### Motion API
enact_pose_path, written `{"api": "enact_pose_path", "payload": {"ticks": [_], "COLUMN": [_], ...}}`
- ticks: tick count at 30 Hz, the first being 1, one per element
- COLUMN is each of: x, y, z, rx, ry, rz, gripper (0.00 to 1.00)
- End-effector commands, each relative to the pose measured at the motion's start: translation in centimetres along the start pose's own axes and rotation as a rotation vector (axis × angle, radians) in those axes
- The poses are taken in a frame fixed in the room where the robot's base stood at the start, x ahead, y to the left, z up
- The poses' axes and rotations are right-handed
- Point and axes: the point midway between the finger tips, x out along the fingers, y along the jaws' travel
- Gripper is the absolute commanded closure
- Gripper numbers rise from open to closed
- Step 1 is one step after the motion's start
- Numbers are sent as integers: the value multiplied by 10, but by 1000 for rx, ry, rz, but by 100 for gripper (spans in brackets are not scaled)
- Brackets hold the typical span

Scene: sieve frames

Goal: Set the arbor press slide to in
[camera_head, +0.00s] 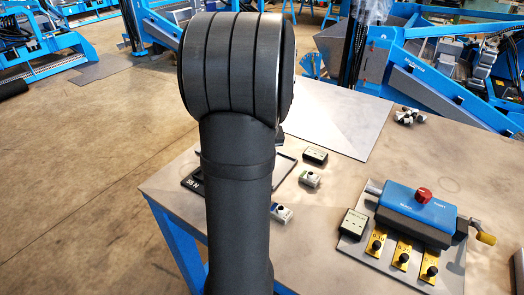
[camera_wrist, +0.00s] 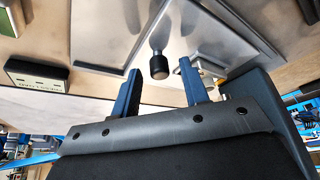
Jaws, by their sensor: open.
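In the wrist view, a short dark knob (camera_wrist: 159,66) on a shiny metal rod points toward my gripper (camera_wrist: 158,72). My gripper is open, with one blue finger on each side of the knob and visible space between. Whether the fingers reach around it in depth I cannot tell. The knob looks like a slide handle, but no label on it is readable. In the head view, my arm hides the gripper and the knob. I cannot tell for certain which fixture is the arbor press.
In the head view, a blue unit (camera_head: 410,207) with a red knob (camera_head: 423,195) and a yellow-handled crank (camera_head: 486,238) stands at the right. Small labelled boxes (camera_head: 315,156) (camera_head: 353,223) sit on the table (camera_head: 325,205). A dark frame (camera_head: 190,183) lies partly behind my arm.

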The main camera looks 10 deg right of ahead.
Motion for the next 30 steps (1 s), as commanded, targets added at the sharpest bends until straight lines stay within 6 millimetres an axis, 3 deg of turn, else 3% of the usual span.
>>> {"api": "enact_pose_path", "payload": {"ticks": [6,13,19,30], "x": [0,0,1,12], "y": [0,0,-2,-30], "z": [0,0,-2,-28], "rx": [0,0,-2,-1], "ry": [0,0,0,2], "rz": [0,0,0,-1], "gripper": [59,100,100,100]}}
